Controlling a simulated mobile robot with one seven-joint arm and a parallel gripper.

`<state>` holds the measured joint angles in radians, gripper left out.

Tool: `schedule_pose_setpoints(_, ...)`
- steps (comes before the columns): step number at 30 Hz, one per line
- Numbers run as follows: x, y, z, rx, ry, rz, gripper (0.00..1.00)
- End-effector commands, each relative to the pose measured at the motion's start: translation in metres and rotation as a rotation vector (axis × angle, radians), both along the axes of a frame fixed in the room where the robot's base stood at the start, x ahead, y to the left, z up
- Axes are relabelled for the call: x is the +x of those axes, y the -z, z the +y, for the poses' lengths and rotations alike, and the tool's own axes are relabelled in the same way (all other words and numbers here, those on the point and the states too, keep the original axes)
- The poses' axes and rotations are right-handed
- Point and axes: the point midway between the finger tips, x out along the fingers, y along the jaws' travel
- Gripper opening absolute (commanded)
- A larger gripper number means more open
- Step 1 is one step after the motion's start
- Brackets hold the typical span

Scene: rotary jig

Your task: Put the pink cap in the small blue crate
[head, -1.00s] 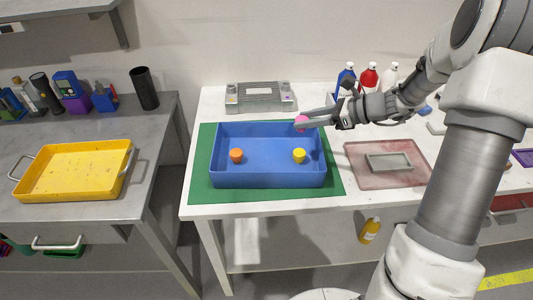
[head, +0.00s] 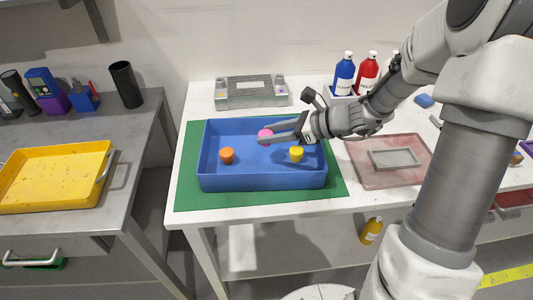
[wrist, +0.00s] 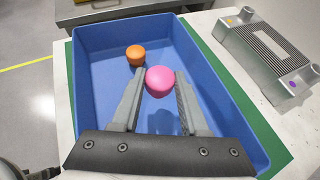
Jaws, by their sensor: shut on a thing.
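The pink cap (wrist: 160,81) is between my gripper's fingertips; it also shows in the head view (head: 265,135). My gripper (head: 264,138) is shut on it and holds it over the inside of the blue crate (head: 262,181). In the wrist view, my two fingers (wrist: 157,84) flank the cap, with the crate floor below and a shadow on it. The orange cap (head: 227,155) stands in the crate at the left, and the yellow cap (head: 296,153) stands in it at the right. The yellow cap is not seen in the wrist view.
The crate sits on a green mat (head: 190,195) on the white table. A grey metal device (head: 251,92) stands behind it. Blue (head: 344,75) and red (head: 367,74) bottles stand at the back right. A reddish tray (head: 418,172) lies right of the mat. A yellow tray (head: 55,200) is on the left bench.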

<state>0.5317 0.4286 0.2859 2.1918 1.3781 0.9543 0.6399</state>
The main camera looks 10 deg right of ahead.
Motion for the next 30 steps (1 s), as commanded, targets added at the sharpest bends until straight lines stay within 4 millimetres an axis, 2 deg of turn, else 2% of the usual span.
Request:
schedule_pose_setpoints(3, -0.007, 0.008, 0.01, -0.001, 0.0, 0.0, 0.0)
schedule_pose_setpoints(8, -0.009, 0.017, 0.012, 0.0, 0.0, 0.001, 0.0)
schedule_pose_setpoints(15, -0.009, 0.05, 0.012, 0.0, 0.001, 0.002, 0.0)
schedule_pose_setpoints(26, -0.008, 0.053, 0.012, -0.001, 0.0, 0.0, 0.0)
schedule_pose_setpoints(27, -0.008, 0.052, 0.012, -0.001, 0.001, 0.0, 0.47)
schedule_pose_setpoints(30, -0.008, 0.052, 0.012, -0.001, 0.001, 0.0, 0.65)
